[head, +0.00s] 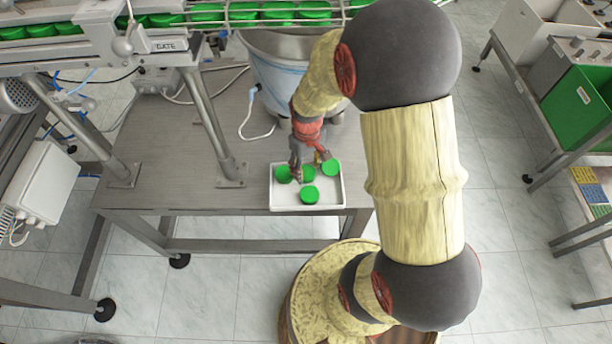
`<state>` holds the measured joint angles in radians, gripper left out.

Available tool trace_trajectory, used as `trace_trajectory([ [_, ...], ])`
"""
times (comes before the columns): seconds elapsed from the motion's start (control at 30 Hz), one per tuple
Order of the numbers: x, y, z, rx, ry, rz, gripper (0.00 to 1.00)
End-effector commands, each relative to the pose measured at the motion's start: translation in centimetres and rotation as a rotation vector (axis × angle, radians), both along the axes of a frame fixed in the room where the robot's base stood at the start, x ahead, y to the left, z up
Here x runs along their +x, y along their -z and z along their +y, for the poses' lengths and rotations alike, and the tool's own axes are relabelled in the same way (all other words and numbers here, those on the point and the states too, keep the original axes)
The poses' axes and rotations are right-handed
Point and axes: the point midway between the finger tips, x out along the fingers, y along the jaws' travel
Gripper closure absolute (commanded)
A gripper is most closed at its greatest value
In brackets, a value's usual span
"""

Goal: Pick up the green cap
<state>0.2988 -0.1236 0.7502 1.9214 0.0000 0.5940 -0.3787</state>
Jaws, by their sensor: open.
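Several green caps lie in a white tray (341,191) on the grey table. One green cap (309,195) is near the tray's front edge, one (330,168) is at the right, and one (283,174) is at the left. Another green cap (307,174) sits in the middle, partly hidden by my gripper. My gripper (309,168) is open and points down over the tray, close to the middle cap. I cannot tell whether its fingers touch a cap or stand around one.
A conveyor rail (230,22) with more green caps runs along the top left, above the table (170,150). A metal post (208,120) stands left of the tray. A large bin (280,75) is behind it. A green crate (580,105) is at the far right.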

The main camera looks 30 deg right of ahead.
Motion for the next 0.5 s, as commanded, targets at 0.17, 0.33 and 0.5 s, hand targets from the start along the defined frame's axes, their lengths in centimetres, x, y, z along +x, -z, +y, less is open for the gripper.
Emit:
trace_trajectory([
  [0.17,0.0,2.2,0.0,0.0,0.0,0.001,0.51],
  [0.33,0.0,2.1,0.0,0.0,0.0,0.0,0.51],
  [0.5,0.0,2.1,0.0,0.0,0.001,0.0,0.58],
])
